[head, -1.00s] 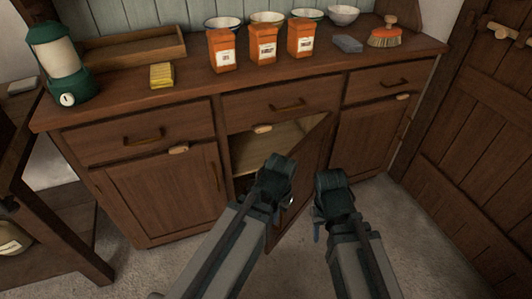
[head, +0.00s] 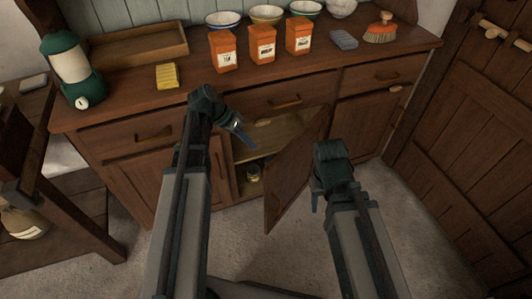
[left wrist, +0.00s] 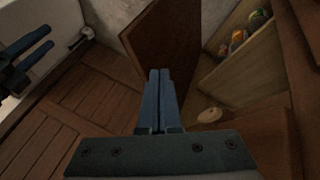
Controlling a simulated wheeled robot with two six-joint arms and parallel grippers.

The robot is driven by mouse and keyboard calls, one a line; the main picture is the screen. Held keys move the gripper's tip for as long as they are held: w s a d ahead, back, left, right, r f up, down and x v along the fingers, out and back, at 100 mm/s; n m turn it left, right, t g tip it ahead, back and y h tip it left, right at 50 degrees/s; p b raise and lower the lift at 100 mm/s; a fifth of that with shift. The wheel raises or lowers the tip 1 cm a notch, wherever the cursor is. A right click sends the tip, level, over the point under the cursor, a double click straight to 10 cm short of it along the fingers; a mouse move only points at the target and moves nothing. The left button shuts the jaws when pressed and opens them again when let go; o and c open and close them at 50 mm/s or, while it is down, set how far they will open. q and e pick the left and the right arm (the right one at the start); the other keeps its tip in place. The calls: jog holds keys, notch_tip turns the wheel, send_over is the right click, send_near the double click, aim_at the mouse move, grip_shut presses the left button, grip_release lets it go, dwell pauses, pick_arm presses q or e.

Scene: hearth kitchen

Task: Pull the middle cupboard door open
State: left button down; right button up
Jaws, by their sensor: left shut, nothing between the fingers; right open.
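The middle cupboard door (head: 292,180) stands open, swung outward on its right-hand side; it also shows in the left wrist view (left wrist: 160,38). The cupboard interior (head: 272,136) shows behind it, with a small jar (head: 254,173) low inside. My left gripper (head: 251,147) is shut and empty, in front of the opening and left of the door, apparently apart from it. Its closed blue fingers (left wrist: 158,80) point toward the door in the wrist view. My right gripper (head: 316,200) is open, in front of the door's outer side; whether it touches is unclear.
A wooden turn-latch (head: 263,122) sits above the opening. A side table (head: 60,215) stands at left. The floor in front is clear.

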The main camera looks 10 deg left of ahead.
pick_arm(q)
jog(key=w+b+x, duration=0.1)
jog(key=b+x, duration=0.7)
jog(key=x, duration=0.1)
jog(key=shift+m+h, duration=0.3)
pick_arm(e)
notch_tip(320, 180, down, 8)
pick_arm(q)
jog(key=shift+w+d+r, duration=0.1)
jog(key=shift+d+r, duration=0.05)
